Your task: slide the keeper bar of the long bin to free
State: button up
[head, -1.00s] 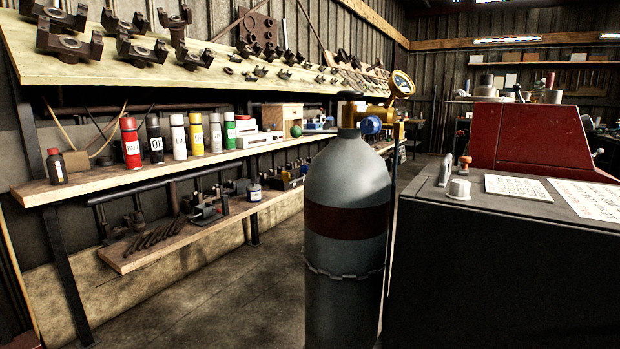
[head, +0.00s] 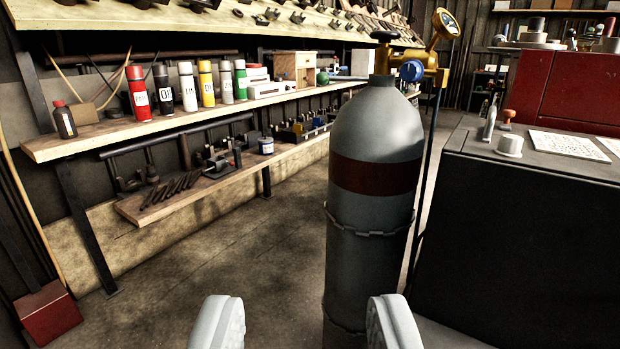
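I cannot make out a long bin or a keeper bar in this view. My gripper (head: 305,322) shows at the bottom edge, with two pale grey fingers set wide apart. It is open, and only floor and the lower left side of a gas cylinder show between and beyond the fingers. Most of the gripper lies below the frame.
The grey gas cylinder (head: 372,260), banded dark red, stands ahead. A dark cabinet (head: 530,240) fills the right. Shelves line the left wall, with spray cans (head: 206,84) on one. A red box (head: 48,312) sits at lower left. Floor (head: 230,255) is clear between shelves and cylinder.

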aim_at(323, 127)
jog(key=i+j+u, duration=0.5)
jog(key=i+u, duration=0.3)
jog(key=i+j+u, duration=0.1)
jog(key=i+u, duration=0.3)
jog(key=i+j+z, duration=0.1)
jog(key=i+z, duration=0.15)
jog(key=i, duration=0.4)
jog(key=i+j+z, duration=0.2)
jog(key=i, duration=0.4)
jog(key=i+l+z, duration=0.25)
jog(key=i+z, duration=0.15)
jog(key=i+l+z, duration=0.1)
jog(key=i+z, duration=0.75)
jog(key=i+j+z, duration=0.25)
jog(key=i+z, duration=0.4)
jog(key=i, duration=1.4)
jog(key=i+u, duration=0.15)
jog(key=i, duration=0.25)
jog(key=i+l+u, duration=0.2)
jog(key=i, duration=0.25)
jog(key=i+u, duration=0.15)
jog(key=i, duration=0.25)
jog(key=i+l+u, duration=0.2)
jog(key=i, duration=0.2)
jog(key=i+l+u, duration=0.25)
jog(key=i+l, duration=0.15)
jog(key=i+l+u, duration=0.25)
jog(key=l, duration=0.3)
jog(key=i, duration=0.1)
